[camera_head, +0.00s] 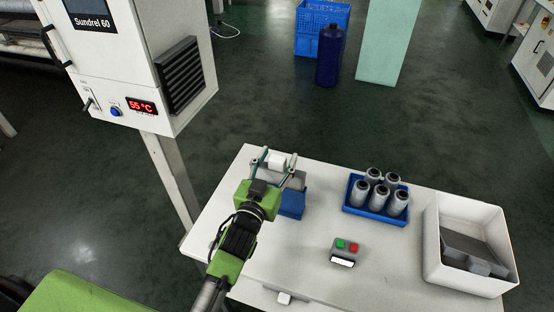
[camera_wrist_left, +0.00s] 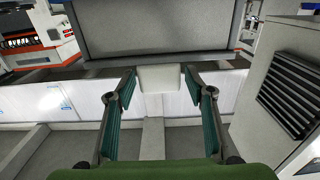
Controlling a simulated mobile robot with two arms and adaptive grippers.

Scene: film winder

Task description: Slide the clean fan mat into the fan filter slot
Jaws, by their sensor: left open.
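In the left wrist view the gripper (camera_wrist_left: 158,90) has gaps on both sides of the tab (camera_wrist_left: 160,78), which sits at the lower edge of a dark grey framed panel (camera_wrist_left: 155,28). It looks like the fan mat, though I cannot be sure. In the head view a grey piece (camera_head: 292,180) and a blue block (camera_head: 292,204) are partly hidden by the gripper. The filter slot cannot be made out.
A white cabinet (camera_head: 190,25) with a dark vent (camera_head: 180,75) and a 55 °C display stands left. On the table (camera_head: 240,290) are a blue tray (camera_head: 375,215) of several grey cylinders, a two-button box (camera_head: 343,252) and a white bin (camera_head: 440,275) holding grey pieces. Free tabletop lies between.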

